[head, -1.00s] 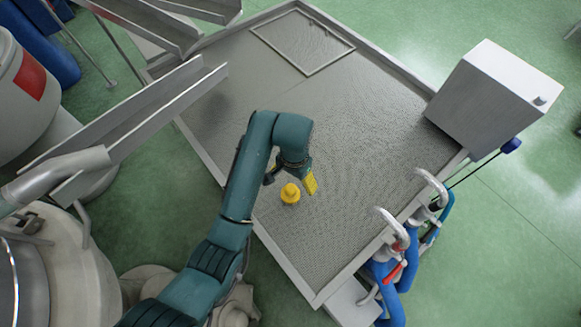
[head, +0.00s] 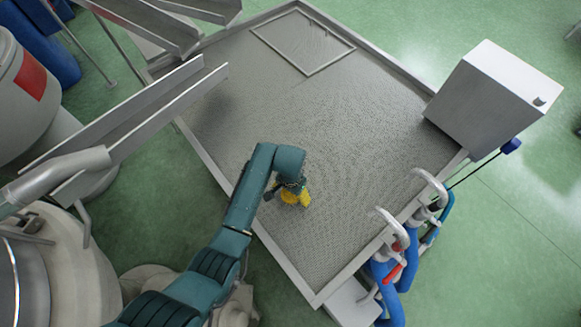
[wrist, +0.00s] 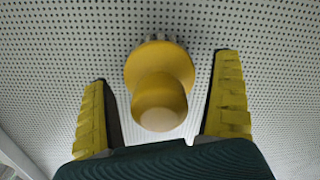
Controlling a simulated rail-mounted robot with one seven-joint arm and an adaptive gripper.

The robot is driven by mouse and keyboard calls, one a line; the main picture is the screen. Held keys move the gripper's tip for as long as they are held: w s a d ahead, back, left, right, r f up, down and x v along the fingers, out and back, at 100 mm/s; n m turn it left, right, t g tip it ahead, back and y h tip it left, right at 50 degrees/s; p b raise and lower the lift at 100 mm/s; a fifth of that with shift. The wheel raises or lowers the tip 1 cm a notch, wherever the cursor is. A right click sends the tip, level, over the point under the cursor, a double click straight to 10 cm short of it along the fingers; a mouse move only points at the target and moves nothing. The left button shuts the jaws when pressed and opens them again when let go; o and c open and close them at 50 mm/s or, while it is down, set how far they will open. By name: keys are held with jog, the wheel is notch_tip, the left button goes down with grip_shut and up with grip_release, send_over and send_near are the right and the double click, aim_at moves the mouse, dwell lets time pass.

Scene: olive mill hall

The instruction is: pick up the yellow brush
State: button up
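The yellow brush (wrist: 160,88) stands on the perforated metal tray (head: 330,130), its rounded knob towards the wrist camera and some bristles showing at its far edge. My gripper (wrist: 163,110) is open, with one yellow-padded finger on each side of the brush and a gap to both. In the head view my gripper (head: 292,196) is over the brush, and its yellow pads and the brush run together, so I cannot tell them apart there.
The tray has a raised rim. A grey box (head: 495,95) stands at its right corner, and blue hoses with metal pipes (head: 395,262) are at the lower right. Metal chutes (head: 130,120) lie to the left. The tray's middle is clear.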

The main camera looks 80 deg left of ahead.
jog(key=c, duration=1.1)
notch_tip(320, 180, up, 10)
jog(key=shift+r+b, duration=0.1)
jog(key=shift+b, duration=0.25)
jog(key=shift+c, duration=0.2)
